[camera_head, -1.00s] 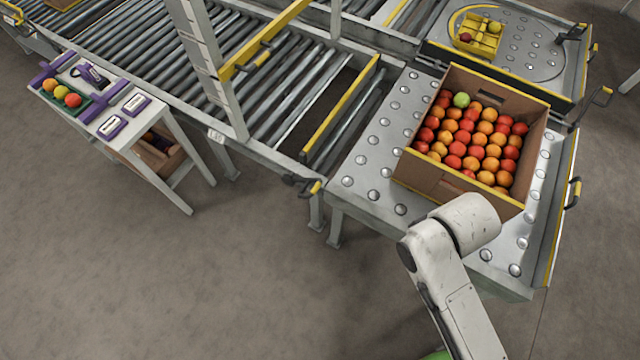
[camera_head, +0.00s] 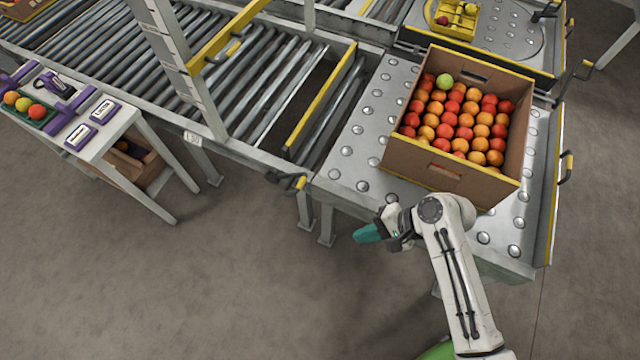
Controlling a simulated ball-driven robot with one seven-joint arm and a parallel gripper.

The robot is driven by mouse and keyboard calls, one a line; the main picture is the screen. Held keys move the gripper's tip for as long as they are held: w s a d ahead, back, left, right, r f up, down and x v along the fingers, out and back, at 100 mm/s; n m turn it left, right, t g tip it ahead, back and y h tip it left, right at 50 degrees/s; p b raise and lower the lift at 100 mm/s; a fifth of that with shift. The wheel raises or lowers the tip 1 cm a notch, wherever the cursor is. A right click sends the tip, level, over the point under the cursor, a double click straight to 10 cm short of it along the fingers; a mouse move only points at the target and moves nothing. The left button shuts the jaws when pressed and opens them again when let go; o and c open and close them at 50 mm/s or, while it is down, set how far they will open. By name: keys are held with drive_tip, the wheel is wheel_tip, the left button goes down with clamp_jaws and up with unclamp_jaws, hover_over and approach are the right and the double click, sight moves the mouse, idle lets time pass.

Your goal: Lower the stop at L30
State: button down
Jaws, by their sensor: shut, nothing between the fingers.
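My gripper (camera_head: 368,233) has teal fingertips and is shut and empty. It hangs over the floor, just in front of the near edge of the ball table. A yellow stop bar (camera_head: 322,100) stands across the end of the roller lane, beside the ball table, and looks raised. A lever with a yellow grip (camera_head: 298,183) sticks out from the frame near the bar's lower end. My gripper is below and right of this lever, apart from it. A small white tag (camera_head: 192,138) on the conveyor's side rail is too small to read surely.
A white post (camera_head: 178,70) carries another yellow bar (camera_head: 228,36) over the rollers. A side bench (camera_head: 125,118) stands at left. The floor in front is clear.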

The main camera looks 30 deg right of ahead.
drive_tip(key=w+d+m+t+b, duration=0.1)
drive_tip(key=w+d+m+t, duration=0.1)
drive_tip(key=m, duration=0.3)
drive_tip(key=w+d+m+t+b, duration=0.1)
drive_tip(key=w+d+m+t, duration=0.1)
drive_tip(key=m, duration=0.3)
drive_tip(key=w+d+f+m+t+b, duration=0.1)
drive_tip(key=w+m+t, duration=0.1)
drive_tip(key=m+t, duration=0.2)
drive_tip(key=shift+w+d+m+y, duration=0.1)
drive_tip(key=shift+d+m+y, duration=0.25)
drive_tip(key=shift+m, duration=0.25)
drive_tip(key=shift+w, duration=0.1)
drive_tip(key=b+x, duration=0.1)
drive_tip(key=x, duration=0.8)
drive_tip(key=shift+w, duration=0.2)
drive_tip(key=shift+w+a+r, duration=0.5)
drive_tip(key=shift+w+r, duration=0.05)
drive_tip(key=shift+w, duration=0.25)
drive_tip(key=shift+w+a+r, duration=0.5)
drive_tip(key=shift+w+r, duration=0.05)
drive_tip(key=shift+w, duration=0.25)
